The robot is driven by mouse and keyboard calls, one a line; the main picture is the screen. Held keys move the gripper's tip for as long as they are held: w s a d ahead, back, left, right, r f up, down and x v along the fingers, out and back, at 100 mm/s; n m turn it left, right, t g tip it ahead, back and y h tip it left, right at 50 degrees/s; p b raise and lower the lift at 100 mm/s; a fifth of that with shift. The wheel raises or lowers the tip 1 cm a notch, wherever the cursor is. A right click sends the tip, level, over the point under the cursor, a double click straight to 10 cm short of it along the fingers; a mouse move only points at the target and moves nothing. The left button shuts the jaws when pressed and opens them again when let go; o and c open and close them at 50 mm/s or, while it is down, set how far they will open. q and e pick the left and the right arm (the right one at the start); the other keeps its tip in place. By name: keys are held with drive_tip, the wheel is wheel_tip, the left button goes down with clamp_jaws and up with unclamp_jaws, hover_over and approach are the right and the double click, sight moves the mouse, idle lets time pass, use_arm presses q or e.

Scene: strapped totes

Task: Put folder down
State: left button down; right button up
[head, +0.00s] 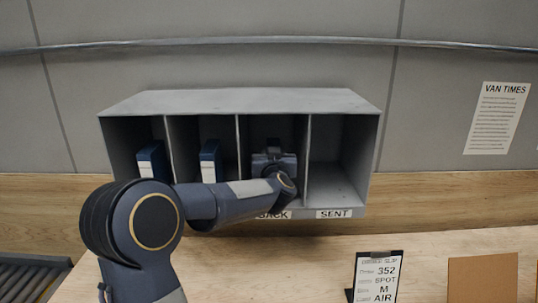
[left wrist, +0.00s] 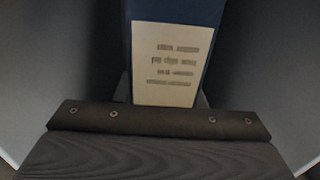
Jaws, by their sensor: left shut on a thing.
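My left gripper (head: 274,163) reaches into the third compartment from the left of a grey four-slot rack (head: 240,101). In the left wrist view a blue folder (left wrist: 180,10) with a white printed label (left wrist: 165,95) stands upright right ahead of the gripper's dark body, between grey compartment walls. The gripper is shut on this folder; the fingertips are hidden. In the head view the gripper and wrist cover the folder. I cannot tell whether it touches the compartment floor. My right gripper is not in view.
Blue folders stand in the first (head: 152,160) and second (head: 210,160) compartments. The fourth compartment, labelled SENT (head: 334,213), is empty. An order slip on a stand (head: 378,277) and a brown box (head: 483,278) stand on the wooden counter. Rollers (head: 30,277) show at lower left.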

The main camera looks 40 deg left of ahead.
use_arm(q)
drive_tip(key=shift+s+d, duration=0.1)
drive_tip(key=shift+s, duration=0.3)
drive_tip(key=c, duration=1.2)
unclamp_jaws()
drive_tip(key=shift+w+f, duration=0.1)
drive_tip(key=shift+o, duration=1.3)
drive_tip(key=shift+w, duration=0.1)
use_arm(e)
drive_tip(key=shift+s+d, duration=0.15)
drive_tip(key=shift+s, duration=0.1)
